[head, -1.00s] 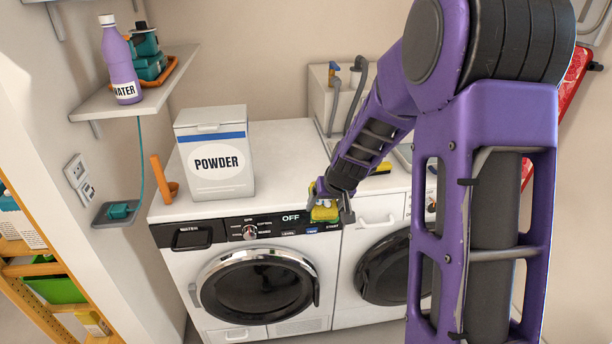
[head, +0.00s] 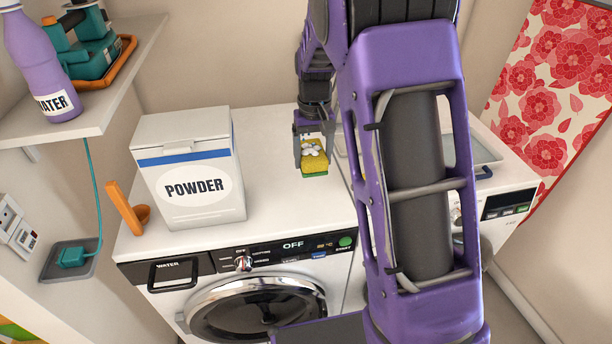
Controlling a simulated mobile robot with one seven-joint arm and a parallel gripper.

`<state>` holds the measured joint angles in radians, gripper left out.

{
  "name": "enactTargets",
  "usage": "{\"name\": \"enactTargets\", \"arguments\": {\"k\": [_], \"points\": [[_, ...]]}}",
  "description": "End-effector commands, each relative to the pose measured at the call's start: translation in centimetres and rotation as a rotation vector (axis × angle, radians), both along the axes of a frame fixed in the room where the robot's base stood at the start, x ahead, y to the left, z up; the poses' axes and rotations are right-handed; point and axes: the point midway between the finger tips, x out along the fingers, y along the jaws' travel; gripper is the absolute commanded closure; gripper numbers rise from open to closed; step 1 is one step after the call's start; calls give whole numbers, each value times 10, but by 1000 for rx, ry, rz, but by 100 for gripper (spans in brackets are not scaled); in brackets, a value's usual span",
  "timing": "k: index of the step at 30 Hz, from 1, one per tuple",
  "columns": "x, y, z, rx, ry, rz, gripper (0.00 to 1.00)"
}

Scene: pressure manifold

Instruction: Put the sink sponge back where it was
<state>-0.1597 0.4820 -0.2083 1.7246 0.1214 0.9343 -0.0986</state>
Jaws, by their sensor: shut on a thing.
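The sponge (head: 314,163) is yellow on top with a green underside and white suds or a white mark on it. My gripper (head: 311,152) points down and is shut on the sponge, with a finger on each side. The sponge is over the white top of the washing machine (head: 275,135), right of the powder box. I cannot tell whether its underside touches the top. The sink area is mostly hidden behind my arm; a grey basin edge (head: 488,150) shows to the right.
The powder box (head: 190,175) stands on the washer top, with an orange scoop (head: 130,212) on its left. A shelf (head: 120,100) at upper left holds a purple water bottle (head: 40,70) and a teal device (head: 90,50). The washer top between box and sponge is clear.

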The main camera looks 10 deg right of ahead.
Motion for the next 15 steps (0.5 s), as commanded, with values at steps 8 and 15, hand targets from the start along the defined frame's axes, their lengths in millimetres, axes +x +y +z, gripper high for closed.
{"name": "enactTargets", "arguments": {"k": [8,15], "points": [[-1,0,-34,-2,17,0,68],[0,0,-63,-2,11,0,68]]}}
